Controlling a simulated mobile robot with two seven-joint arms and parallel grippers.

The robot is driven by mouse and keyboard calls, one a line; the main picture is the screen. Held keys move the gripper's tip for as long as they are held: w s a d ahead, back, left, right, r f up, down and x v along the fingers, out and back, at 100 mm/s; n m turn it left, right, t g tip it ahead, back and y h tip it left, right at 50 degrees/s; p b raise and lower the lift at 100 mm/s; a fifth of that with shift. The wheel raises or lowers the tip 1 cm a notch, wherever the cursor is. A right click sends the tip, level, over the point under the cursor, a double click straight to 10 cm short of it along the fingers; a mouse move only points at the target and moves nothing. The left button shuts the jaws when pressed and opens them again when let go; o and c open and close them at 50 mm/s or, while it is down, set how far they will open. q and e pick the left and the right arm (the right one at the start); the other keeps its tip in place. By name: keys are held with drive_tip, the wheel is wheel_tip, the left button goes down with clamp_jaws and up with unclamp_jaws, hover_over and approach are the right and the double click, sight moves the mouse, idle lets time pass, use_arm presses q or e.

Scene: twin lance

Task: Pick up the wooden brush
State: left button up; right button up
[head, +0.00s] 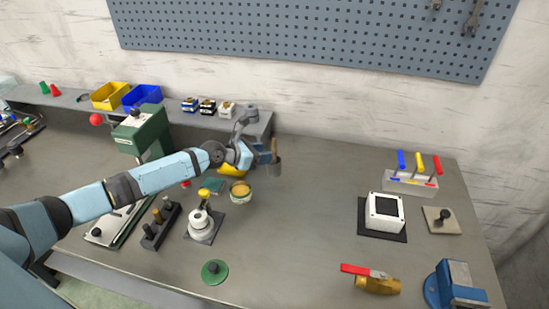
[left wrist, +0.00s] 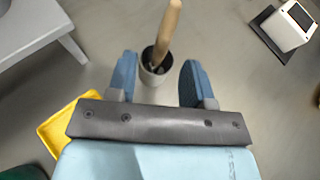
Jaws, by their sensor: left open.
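The wooden brush stands with its pale wooden handle (left wrist: 168,32) up in a small grey cup (left wrist: 155,72), slightly tilted. I see no contact with the handle. The brush's lower end is hidden in the cup. My right gripper is not in view.
A yellow tray (left wrist: 60,135) lies close to my left gripper. A round tin (head: 241,194) and a white valve-like fixture (head: 201,225) stand in front of it. A green machine (head: 150,135) is to the left. The bench right of the cup is clear up to the white box (head: 384,212).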

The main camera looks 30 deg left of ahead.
use_arm(q)
drive_tip(key=b+x, duration=0.1)
drive_tip(key=x, duration=0.5)
drive_tip(key=shift+w+d+f, duration=0.15)
drive_tip(key=shift+w+d, duration=0.1)
drive_tip(key=shift+w, duration=0.05)
clamp_jaws()
